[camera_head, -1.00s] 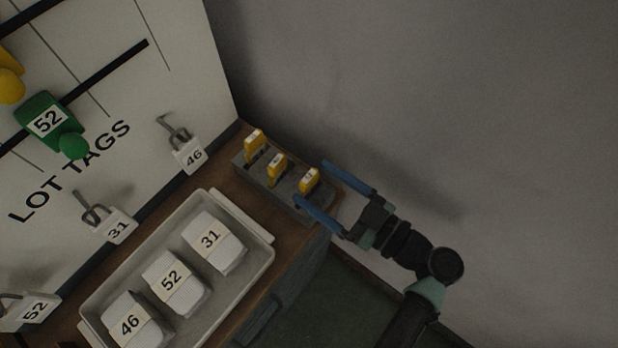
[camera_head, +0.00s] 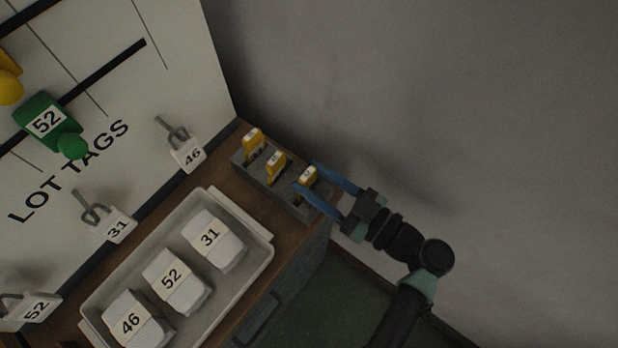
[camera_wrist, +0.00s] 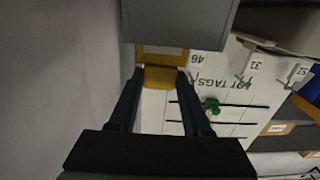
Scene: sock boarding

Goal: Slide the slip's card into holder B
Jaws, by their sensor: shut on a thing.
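A grey slotted rack (camera_head: 253,172) stands on the wooden counter beside the board, with three yellow cards upright in a row. My gripper (camera_head: 306,176) comes from the right and is shut on the nearest yellow card (camera_head: 308,174), one blue finger on each side. The card's lower part is hidden in the rack. In the wrist view the yellow card (camera_wrist: 164,78) sits between my fingertips, with a grey block (camera_wrist: 180,20) beyond it. The print on the yellow cards is too small to read. I cannot make out a holder marked B or a slip.
A pale tray (camera_head: 262,262) holds packs banded 31, 52 and 46. The LOT TAGS board (camera_head: 185,60) carries hooks with tags 46 (camera_head: 189,155), 31 (camera_head: 118,229) and 52 (camera_head: 38,308). A green piece (camera_head: 60,138) marked 52 is on it. A bare wall lies right.

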